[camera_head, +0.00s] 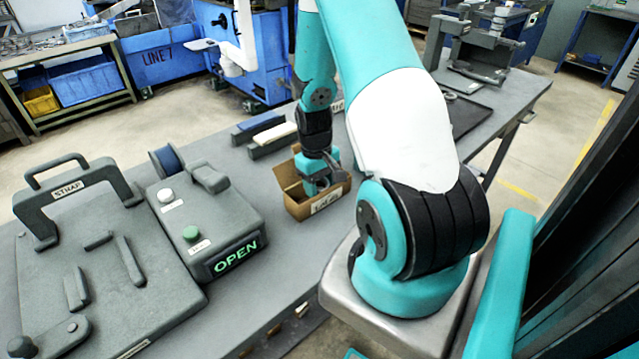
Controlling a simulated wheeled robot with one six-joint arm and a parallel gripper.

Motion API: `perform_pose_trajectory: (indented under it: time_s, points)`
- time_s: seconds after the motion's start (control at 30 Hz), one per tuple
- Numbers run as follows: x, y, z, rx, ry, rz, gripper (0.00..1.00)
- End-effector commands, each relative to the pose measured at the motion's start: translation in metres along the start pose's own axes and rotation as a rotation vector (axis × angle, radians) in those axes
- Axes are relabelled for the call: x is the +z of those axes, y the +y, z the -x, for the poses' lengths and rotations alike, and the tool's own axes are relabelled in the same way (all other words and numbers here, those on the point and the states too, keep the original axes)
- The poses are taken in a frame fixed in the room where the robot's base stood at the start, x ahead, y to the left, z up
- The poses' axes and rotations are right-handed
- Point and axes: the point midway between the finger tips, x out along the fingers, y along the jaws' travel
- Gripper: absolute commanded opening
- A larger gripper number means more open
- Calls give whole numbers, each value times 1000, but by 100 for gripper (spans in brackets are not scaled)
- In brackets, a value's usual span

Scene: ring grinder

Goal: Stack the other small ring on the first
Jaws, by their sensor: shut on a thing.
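My gripper (318,187) points down into a small open cardboard box (321,207) on the grey bench. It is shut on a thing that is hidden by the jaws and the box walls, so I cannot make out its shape. A small grey ring (448,96) lies flat near the edge of a dark mat (468,115) on the right part of the bench, partly behind my arm. I cannot tell whether another ring is under or beside it.
A grey machine box (208,215) with a lit OPEN sign and a STRAP fixture (75,205) stand at left. A grey stand (478,50) is at the back right. My arm hides the bench's middle right.

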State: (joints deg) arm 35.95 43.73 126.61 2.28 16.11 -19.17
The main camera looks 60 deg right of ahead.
Motion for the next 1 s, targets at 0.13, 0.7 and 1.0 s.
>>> perform_pose_trajectory:
  time_s: [0.13,0.7,1.0]
  points:
    - [0,0,0,0,-1,0,0]
    - [0,0,0,0,-1,0,100]
    - [0,0,0,0,-1,0,100]
